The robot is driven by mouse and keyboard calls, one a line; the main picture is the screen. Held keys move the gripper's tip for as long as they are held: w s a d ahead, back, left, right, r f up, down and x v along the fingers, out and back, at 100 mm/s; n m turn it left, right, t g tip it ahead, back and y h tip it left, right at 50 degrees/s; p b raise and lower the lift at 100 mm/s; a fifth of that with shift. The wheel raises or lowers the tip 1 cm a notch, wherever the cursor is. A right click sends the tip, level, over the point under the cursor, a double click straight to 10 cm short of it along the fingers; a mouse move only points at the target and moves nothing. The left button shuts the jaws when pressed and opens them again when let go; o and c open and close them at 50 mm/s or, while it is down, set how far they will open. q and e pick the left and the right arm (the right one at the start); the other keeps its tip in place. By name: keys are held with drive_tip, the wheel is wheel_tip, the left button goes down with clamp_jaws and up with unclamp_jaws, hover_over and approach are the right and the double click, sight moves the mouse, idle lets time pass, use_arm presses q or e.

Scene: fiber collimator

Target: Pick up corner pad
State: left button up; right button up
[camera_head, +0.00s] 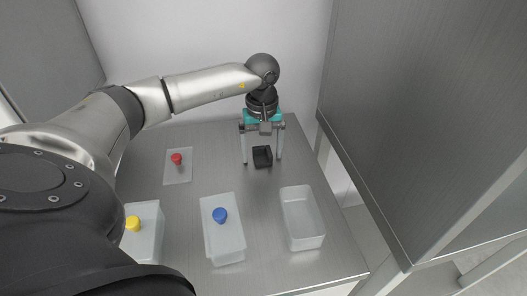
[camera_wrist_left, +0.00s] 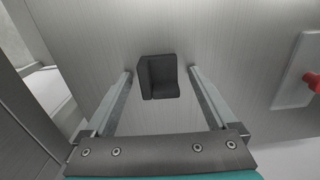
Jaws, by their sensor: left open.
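The corner pad (camera_head: 262,157) is a small black block on the grey metal table. In the left wrist view the corner pad (camera_wrist_left: 158,77) lies just beyond and between the fingertips, with raised sides. My left gripper (camera_head: 262,162) is open above the table, one finger on each side of the pad. In the left wrist view the gripper (camera_wrist_left: 160,72) shows both fingers apart, with a gap to the pad on each side. The left gripper holds nothing. My right gripper is not in view.
On the table (camera_head: 180,192) stand a flat plate with a red knob (camera_head: 177,158), a white container with a blue knob (camera_head: 220,215), one with a yellow knob (camera_head: 133,223), and an open empty clear bin (camera_head: 302,218). A grey cabinet panel (camera_head: 430,110) rises at the right.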

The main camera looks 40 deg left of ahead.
use_arm(q)
drive_tip(key=shift+c, duration=0.2)
drive_tip(key=c, duration=1.4)
